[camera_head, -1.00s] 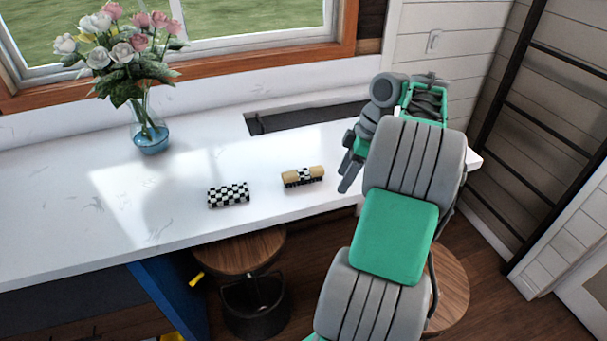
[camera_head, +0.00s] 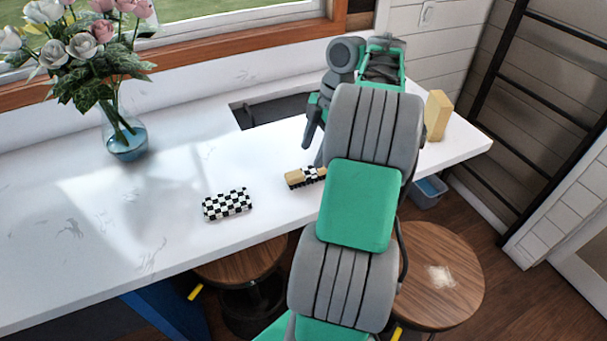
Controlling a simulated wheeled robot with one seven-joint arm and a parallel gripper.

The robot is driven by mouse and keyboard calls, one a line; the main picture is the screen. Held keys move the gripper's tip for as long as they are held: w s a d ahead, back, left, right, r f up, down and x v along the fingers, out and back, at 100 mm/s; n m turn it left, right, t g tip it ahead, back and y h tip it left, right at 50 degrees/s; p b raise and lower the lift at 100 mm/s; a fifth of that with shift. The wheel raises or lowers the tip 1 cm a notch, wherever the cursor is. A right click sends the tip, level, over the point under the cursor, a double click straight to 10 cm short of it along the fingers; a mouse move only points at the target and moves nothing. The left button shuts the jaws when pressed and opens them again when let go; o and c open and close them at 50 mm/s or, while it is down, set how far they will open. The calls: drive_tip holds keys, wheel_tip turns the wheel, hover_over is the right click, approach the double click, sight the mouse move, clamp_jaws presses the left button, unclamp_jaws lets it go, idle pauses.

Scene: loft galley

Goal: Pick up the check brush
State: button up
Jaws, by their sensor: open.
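A block covered in black-and-white checks (camera_head: 228,204) lies on the white counter (camera_head: 150,215), left of my arm. To its right lies a brush-like piece (camera_head: 300,178) with a tan top, a checked band and a dark underside; my arm hides its right end. I cannot tell for sure which of the two is the check brush. My gripper (camera_head: 313,135) is open, above the counter behind the tan-topped piece, with its fingers pointing down. It appears apart from both pieces, and my arm partly covers it.
A glass vase of flowers (camera_head: 125,130) stands at the left. A dark recess (camera_head: 270,111) lies at the back of the counter. A yellowish block (camera_head: 437,115) stands at the right end. Round wooden stools (camera_head: 435,275) stand in front. The counter's left middle is clear.

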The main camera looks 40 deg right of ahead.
sight(309, 170)
drive_tip(key=x, duration=0.1)
drive_tip(key=b+x, duration=0.1)
drive_tip(key=x, duration=0.1)
drive_tip(key=b+x, duration=0.1)
drive_tip(key=shift+s+d+f, duration=0.2)
drive_tip(key=shift+f, duration=0.3)
drive_tip(key=shift+a+f, duration=0.15)
drive_tip(key=shift+f, duration=0.1)
drive_tip(key=shift+c, duration=0.2)
clamp_jaws()
